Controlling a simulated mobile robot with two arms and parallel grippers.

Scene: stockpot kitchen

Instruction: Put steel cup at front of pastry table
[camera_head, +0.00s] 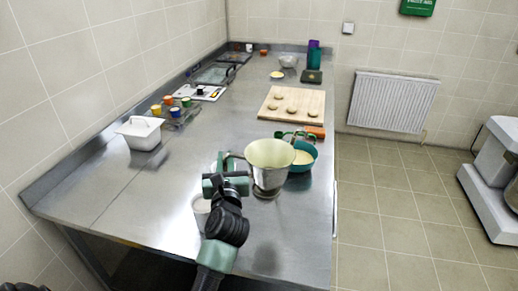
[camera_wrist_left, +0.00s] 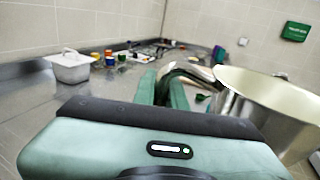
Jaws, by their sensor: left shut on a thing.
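The steel cup (camera_head: 269,178) is a tall metal vessel with a wide pale inside, near the right edge of the pastry table (camera_head: 140,215). It is upright. My left gripper (camera_head: 224,164) is to the left of the cup, shut on its handle. In the left wrist view, the cup (camera_wrist_left: 262,115) stands to the right, and its curved handle runs between the teal fingers (camera_wrist_left: 165,88). I cannot tell whether the cup's base touches the table. My right gripper is not in view.
A teal bowl (camera_head: 303,163) with pale contents sits close behind the cup. A wooden board (camera_head: 300,92) with dough pieces lies beyond. A white lidded box (camera_head: 140,133) and small coloured jars (camera_head: 169,100) are on the left. The table's front left is clear.

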